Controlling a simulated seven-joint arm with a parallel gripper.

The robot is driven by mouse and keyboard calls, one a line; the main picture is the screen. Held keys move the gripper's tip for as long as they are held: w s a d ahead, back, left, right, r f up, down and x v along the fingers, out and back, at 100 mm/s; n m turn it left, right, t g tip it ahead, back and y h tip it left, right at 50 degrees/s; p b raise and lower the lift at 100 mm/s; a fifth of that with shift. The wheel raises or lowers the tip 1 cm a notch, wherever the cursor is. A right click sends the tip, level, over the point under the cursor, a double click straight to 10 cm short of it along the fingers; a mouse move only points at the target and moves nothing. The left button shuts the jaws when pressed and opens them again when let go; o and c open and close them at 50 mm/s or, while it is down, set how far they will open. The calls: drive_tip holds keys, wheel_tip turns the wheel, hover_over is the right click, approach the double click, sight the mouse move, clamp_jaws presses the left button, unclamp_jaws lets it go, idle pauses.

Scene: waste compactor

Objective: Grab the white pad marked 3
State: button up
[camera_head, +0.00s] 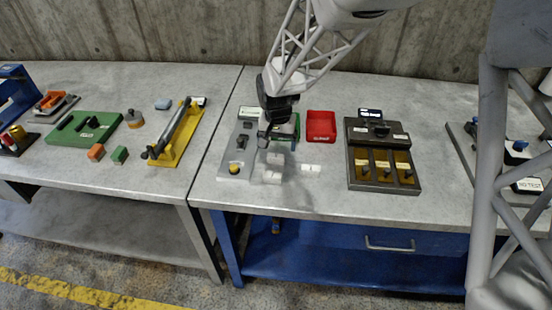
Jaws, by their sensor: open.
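Several small white pads lie on the grey table below my gripper: one (275,159) nearest to it, one (272,177) closer to the front edge, and one or two side by side (311,168) to the right. Their markings are too small to read, so I cannot tell which is marked 3. My gripper (265,142) is dark, points down and is open. It appears above and slightly left of the nearest pad, with nothing visible between its fingers. Its height above the table is hard to tell.
A grey panel with a yellow button (234,168) stands just left of the pads. A green box (288,131) is partly hidden behind my gripper. A red bin (321,127) stands behind the pads. A dark unit with yellow compartments (383,166) stands to the right.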

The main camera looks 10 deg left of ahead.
sight(276, 156)
drive_tip(key=shift+f, duration=0.5)
drive_tip(key=shift+w+a+f, duration=0.1)
drive_tip(key=shift+f, duration=1.2)
drive_tip(key=shift+a+f, duration=0.1)
drive_tip(key=shift+f, duration=1.2)
drive_tip(key=c, duration=1)
drive_tip(key=shift+r, duration=0.15)
